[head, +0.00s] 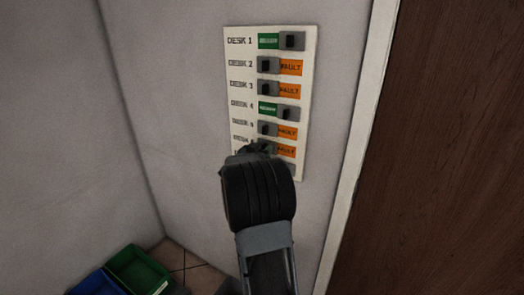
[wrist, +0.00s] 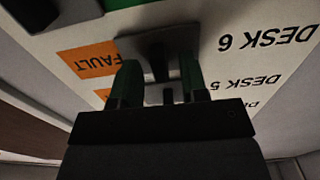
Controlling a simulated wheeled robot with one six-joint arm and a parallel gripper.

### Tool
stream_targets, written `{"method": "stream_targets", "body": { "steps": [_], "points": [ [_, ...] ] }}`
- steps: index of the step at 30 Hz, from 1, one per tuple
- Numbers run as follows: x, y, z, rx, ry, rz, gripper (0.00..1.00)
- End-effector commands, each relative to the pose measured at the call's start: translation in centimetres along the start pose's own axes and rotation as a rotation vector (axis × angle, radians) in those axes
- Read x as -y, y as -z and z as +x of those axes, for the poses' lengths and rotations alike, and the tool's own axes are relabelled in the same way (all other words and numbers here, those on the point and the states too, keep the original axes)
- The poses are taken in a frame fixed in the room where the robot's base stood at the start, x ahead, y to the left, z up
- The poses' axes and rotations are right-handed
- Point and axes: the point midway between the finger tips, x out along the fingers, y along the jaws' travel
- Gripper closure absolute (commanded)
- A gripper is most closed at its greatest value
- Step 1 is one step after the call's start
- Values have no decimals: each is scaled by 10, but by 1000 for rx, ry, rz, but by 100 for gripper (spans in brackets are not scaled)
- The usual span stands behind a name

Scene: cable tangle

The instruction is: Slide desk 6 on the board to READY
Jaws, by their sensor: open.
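The white board (head: 314,60) hangs on the wall in the head view. In its desk 6 row the orange FAULT label (head: 287,151) shows on the right. In the upside-down wrist view, the desk 6 slider (wrist: 158,48) is grey with a dark knob, between the FAULT label (wrist: 92,60) and the DESK 6 lettering. My gripper (head: 262,147) is at this row in the head view and hides its slider. In the wrist view my gripper (wrist: 157,80) is open, with one green finger on each side of the knob. I cannot tell whether either finger touches it.
The desk 5 slider (head: 267,129) is just above, also showing FAULT. Desk 4 (head: 286,112) and desk 1 (head: 291,41) show green. A lower row is mostly hidden by my arm. Green (head: 140,268) and blue (head: 96,284) bins stand at lower left; a brown door (head: 450,150) is at right.

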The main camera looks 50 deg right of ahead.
Motion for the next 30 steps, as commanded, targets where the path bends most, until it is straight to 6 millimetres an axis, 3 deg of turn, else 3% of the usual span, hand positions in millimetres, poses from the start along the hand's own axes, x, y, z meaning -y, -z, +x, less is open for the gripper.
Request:
{"method": "stream_targets", "body": {
  "steps": [3, 16, 26, 30],
  "points": [
    [0, 0, 0, 0, 0, 0, 60],
    [0, 0, 0, 0, 0, 0, 100],
    [0, 0, 0, 0, 0, 0, 100],
    [-18, -1, 1, -1, -5, 1, 100]
  ]
}}
